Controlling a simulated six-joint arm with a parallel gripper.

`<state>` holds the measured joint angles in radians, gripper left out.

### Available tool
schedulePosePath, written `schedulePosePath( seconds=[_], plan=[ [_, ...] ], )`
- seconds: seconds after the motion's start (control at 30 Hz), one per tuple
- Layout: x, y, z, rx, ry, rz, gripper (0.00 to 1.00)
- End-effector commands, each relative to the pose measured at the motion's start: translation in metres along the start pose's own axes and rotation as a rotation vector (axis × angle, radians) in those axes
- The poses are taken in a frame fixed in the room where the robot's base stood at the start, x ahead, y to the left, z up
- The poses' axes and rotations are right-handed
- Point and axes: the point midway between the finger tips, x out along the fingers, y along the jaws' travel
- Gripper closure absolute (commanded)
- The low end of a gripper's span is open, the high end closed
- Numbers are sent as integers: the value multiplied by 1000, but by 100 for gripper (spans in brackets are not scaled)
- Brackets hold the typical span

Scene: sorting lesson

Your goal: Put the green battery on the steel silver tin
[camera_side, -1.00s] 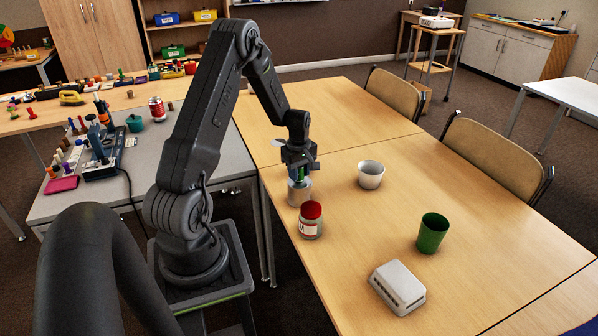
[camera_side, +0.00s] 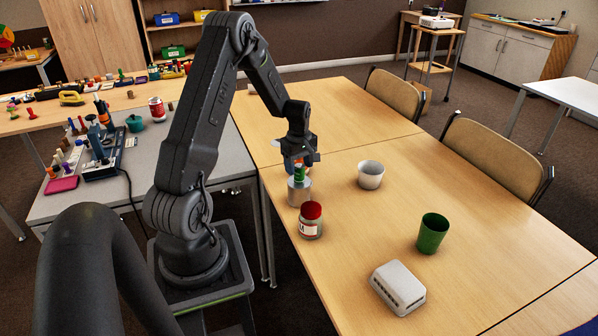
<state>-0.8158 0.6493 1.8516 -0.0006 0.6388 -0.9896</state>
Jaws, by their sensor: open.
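The green battery (camera_side: 299,173) stands upright on top of the steel silver tin (camera_side: 299,193), which stands on the wooden table. My gripper (camera_side: 298,162) is just above the battery, its fingers at the battery's upper end. It is open. Part of the battery's top is hidden by the gripper, and a small orange patch shows there.
A white bowl (camera_side: 370,175) is to the right. A green cup (camera_side: 432,233) and a white box (camera_side: 397,287) are farther right and nearer. The table between them is clear.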

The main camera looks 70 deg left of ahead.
Motion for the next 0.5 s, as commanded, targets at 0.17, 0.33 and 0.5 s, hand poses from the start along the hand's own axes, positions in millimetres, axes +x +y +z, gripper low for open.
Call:
schedulePosePath(
  seconds=[0.17,0.33,0.5],
  plan=[
    [-41,0,0,0,3,4,40],
    [-72,0,0,0,2,2,40],
    [-89,0,0,1,0,-1,40]
  ],
)
